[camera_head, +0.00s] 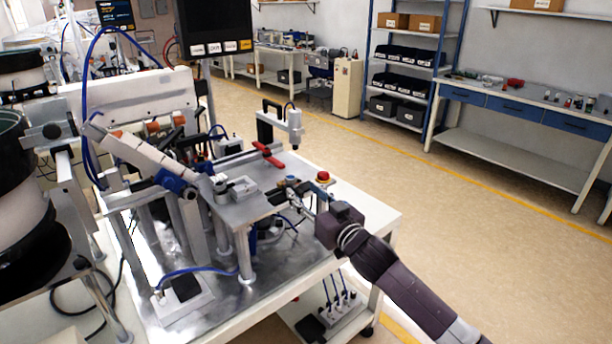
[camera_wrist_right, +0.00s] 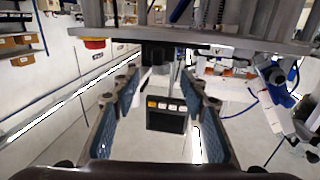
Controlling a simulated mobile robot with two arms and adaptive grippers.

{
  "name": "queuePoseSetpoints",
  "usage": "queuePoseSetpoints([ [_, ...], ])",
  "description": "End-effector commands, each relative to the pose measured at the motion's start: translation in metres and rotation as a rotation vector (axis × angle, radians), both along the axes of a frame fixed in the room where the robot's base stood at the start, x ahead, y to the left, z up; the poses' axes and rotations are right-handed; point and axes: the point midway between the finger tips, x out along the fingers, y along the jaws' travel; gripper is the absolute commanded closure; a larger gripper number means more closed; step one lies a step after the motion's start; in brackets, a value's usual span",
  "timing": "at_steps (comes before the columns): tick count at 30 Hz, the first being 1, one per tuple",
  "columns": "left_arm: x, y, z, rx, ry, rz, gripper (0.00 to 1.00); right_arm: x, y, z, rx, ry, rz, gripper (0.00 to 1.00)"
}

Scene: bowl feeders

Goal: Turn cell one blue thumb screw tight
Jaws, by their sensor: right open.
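A small blue round cap (camera_head: 291,178), which looks like the thumb screw, sits near the right edge of the raised metal plate (camera_head: 240,207) in the head view. My right gripper (camera_head: 304,194) is just to the right of it with its fingers towards the plate edge; contact cannot be made out. In the wrist view, which is upside down, the two fingers of this gripper (camera_wrist_right: 160,98) stand wide apart with nothing held between them. A dark block (camera_wrist_right: 160,54) shows beyond the fingertips. No blue screw head can be made out there. My left gripper is out of view.
A red emergency button (camera_head: 323,177) stands close behind my right gripper. Red clamp handles (camera_head: 267,153) and a black-handled press (camera_head: 290,127) stand farther back. A bowl feeder (camera_head: 25,200) and an inclined track (camera_head: 140,155) fill the left. The floor at right is clear.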

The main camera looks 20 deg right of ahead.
Motion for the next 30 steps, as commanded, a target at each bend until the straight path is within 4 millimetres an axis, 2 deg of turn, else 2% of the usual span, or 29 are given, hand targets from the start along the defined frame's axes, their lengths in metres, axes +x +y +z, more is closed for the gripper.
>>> queuePoseSetpoints([
  [5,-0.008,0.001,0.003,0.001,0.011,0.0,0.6,0.011,0.004,0.008,0.005,-0.009,0.004,0.6],
  [10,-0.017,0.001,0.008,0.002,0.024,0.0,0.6,0.035,0.008,0.009,0.004,-0.009,0.003,0.6],
  [18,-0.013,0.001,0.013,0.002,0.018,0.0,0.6,0.067,0.013,0.007,0.003,-0.009,0.002,0.6],
  [24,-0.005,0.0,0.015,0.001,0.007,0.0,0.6,0.076,0.016,0.006,0.003,-0.009,0.004,0.6],
  [30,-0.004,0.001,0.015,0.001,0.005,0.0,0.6,0.076,0.016,0.005,0.001,-0.008,0.004,0.6],
])
